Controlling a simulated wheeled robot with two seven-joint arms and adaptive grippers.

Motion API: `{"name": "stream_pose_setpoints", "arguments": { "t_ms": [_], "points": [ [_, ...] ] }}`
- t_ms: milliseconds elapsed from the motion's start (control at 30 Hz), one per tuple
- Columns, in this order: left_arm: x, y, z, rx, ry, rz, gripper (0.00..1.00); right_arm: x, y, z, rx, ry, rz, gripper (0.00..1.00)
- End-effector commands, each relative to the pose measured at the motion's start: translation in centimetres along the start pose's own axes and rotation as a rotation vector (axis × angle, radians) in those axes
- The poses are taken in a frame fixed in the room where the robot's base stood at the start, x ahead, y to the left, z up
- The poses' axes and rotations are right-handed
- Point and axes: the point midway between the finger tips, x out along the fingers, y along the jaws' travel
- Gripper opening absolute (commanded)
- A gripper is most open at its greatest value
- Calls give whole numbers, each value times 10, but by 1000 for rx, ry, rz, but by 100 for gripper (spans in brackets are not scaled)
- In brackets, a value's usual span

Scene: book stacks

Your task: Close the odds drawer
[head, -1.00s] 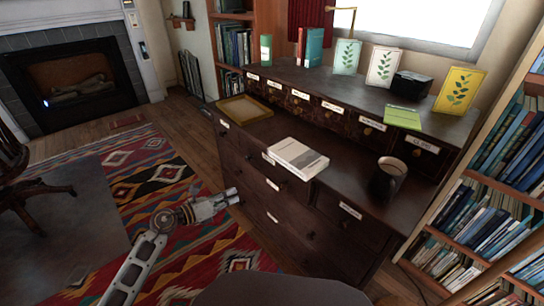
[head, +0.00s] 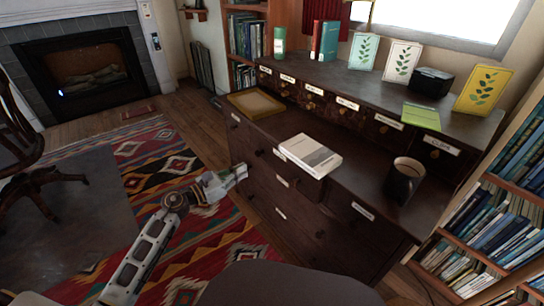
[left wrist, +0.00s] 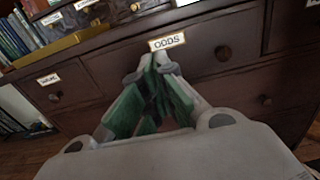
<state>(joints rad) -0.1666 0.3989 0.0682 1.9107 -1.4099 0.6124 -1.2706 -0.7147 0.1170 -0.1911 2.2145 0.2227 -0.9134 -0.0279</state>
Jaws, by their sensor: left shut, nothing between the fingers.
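I cannot tell how far the odds drawer stands out. My left gripper (head: 238,173) is shut and empty, in front of the chest. In the left wrist view its green-padded fingertips (left wrist: 152,64) point at the drawer front just below the label; contact is unclear. My right gripper is not in view.
A white book (head: 310,155), a dark mug (head: 404,180) and a yellow tray (head: 256,104) sit on the chest's desk surface. A full bookcase (head: 485,230) stands at right. A patterned rug (head: 165,170) covers the floor at left.

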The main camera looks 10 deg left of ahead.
Motion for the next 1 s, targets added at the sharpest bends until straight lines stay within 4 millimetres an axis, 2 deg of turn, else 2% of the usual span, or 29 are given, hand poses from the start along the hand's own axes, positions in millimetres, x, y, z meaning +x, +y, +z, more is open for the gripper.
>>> {"name": "stream_pose_setpoints", "arguments": {
  "t_ms": [467,1000],
  "points": [
    [4,0,0,-2,-1,0,0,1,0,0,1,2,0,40],
    [44,0,0,-2,-2,1,0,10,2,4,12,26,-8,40]
  ]
}}
